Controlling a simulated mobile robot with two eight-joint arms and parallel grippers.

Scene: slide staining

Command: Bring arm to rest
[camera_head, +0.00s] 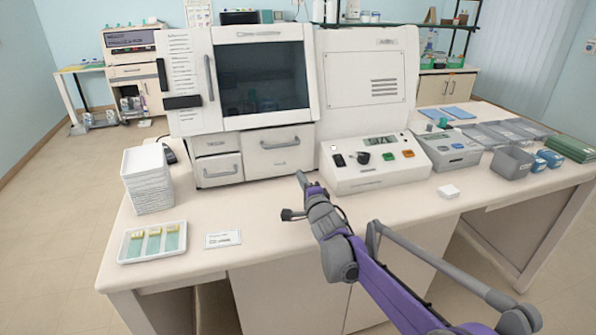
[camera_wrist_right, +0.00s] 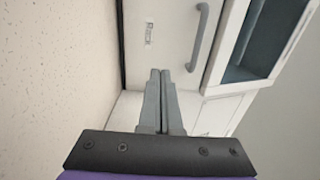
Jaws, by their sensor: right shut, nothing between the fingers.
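My right arm, purple and grey, reaches in from the lower right over the bench in the head view. Its gripper (camera_head: 301,180) is in front of the staining machine's lower drawers, above the bench top. In the right wrist view the two grey fingers (camera_wrist_right: 160,76) are together with nothing between them. They point toward the machine's white front, which has a grey handle (camera_wrist_right: 198,36). My left gripper is in neither view.
The staining machine (camera_head: 372,80) stands at the bench back. A tray with slides (camera_head: 130,257), a stack of white trays (camera_head: 147,180) and a label card (camera_head: 223,239) are at left. A control box (camera_head: 372,178) is right of the gripper. The bench front middle is clear.

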